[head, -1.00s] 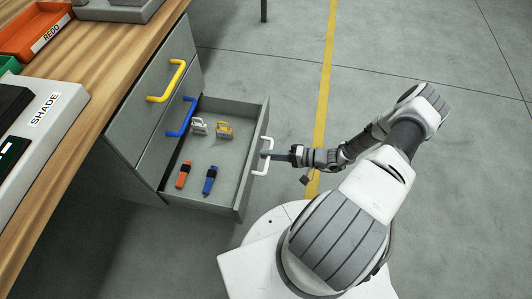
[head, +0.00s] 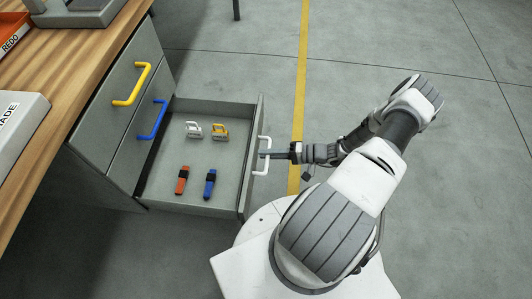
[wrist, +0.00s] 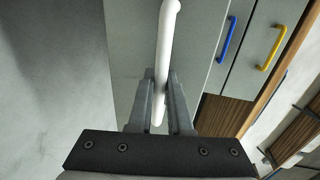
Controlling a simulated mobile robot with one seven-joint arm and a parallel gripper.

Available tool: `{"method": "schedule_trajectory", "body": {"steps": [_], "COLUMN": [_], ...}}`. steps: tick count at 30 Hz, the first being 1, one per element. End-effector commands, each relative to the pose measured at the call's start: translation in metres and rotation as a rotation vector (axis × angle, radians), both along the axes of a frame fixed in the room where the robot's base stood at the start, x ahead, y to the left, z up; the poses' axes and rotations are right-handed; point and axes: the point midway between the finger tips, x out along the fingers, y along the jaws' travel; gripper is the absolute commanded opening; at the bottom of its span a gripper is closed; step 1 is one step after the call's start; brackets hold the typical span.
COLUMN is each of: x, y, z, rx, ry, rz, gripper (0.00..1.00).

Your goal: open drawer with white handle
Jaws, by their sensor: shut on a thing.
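The drawer with the white handle is the lowest of three and stands pulled well out; its front panel (head: 250,150) faces my arm in the head view. The white handle (head: 263,155) is on that front and also shows in the wrist view (wrist: 166,50). My gripper (head: 266,154) is shut on the white handle, with one finger on each side of it in the wrist view (wrist: 160,100). Inside the drawer lie an orange-and-black item (head: 182,180), a blue-and-black item (head: 210,184), a white-grey clip-like item (head: 193,130) and a yellow-grey one (head: 220,131).
Above are two closed drawers, one with a blue handle (head: 153,119) and one with a yellow handle (head: 132,85). A wooden worktop (head: 62,85) carries an orange tray (head: 14,30) and grey devices. The concrete floor right of the drawer is clear, with a yellow line (head: 301,80).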

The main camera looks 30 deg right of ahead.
Motion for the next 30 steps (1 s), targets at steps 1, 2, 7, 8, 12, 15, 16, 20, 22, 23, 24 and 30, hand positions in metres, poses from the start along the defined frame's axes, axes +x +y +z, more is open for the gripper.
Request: {"method": "schedule_trajectory", "body": {"steps": [1, 2, 7, 8, 12, 15, 16, 20, 22, 23, 24, 30], "x": [0.000, 0.000, 0.001, 0.001, 0.000, 0.000, 0.000, 0.000, -0.001, -0.002, -0.004, -0.024], "y": [-0.001, -0.001, 0.000, 0.000, 0.000, 0.000, 0.000, 0.000, -0.002, -0.004, -0.007, -0.038], "z": [0.000, 0.000, 0.000, 0.000, 0.000, 0.000, 0.000, 0.000, 0.001, 0.001, 0.003, 0.011], "rx": [-0.001, -0.001, -0.001, -0.001, -0.001, -0.001, -0.001, 0.000, -0.001, -0.001, -0.001, -0.003], "ry": [-0.001, -0.001, -0.001, -0.001, -0.001, -0.001, -0.001, 0.000, -0.001, -0.001, -0.001, -0.001], "rz": [-0.001, -0.001, -0.001, -0.001, 0.000, 0.000, 0.000, 0.000, -0.001, -0.001, -0.002, -0.004], "gripper": [0.00, 0.00, 0.19, 0.24, 0.46, 0.46, 0.46, 0.46, 0.46, 0.46, 0.46, 0.46]}}
